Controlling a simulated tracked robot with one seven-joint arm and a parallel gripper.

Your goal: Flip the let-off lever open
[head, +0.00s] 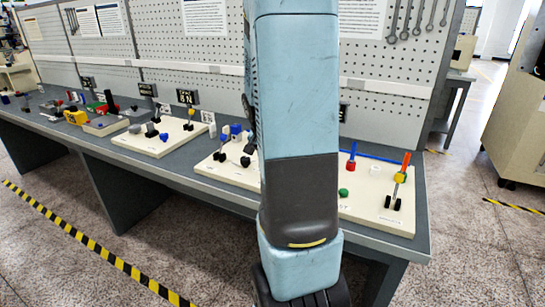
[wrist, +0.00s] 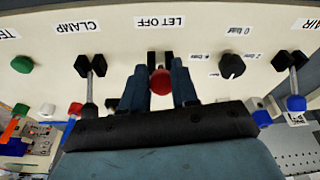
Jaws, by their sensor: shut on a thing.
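The let-off lever shows in the wrist view under the "LET OFF" label (wrist: 160,22). It has a black bracket and a round red knob (wrist: 160,82) pointing toward the camera. My gripper (wrist: 159,72) has one dark finger on each side of the lever and is shut on it around the red knob. The lever's rod is mostly hidden behind the knob. In the head view my own arm covers the middle of the picture, so the gripper and this lever are hidden there.
In the wrist view, a lever by the "CLAMP" label (wrist: 76,27) stands left and a black rotary knob (wrist: 232,65) right. A blue-knobbed lever (wrist: 296,103) is farther right.

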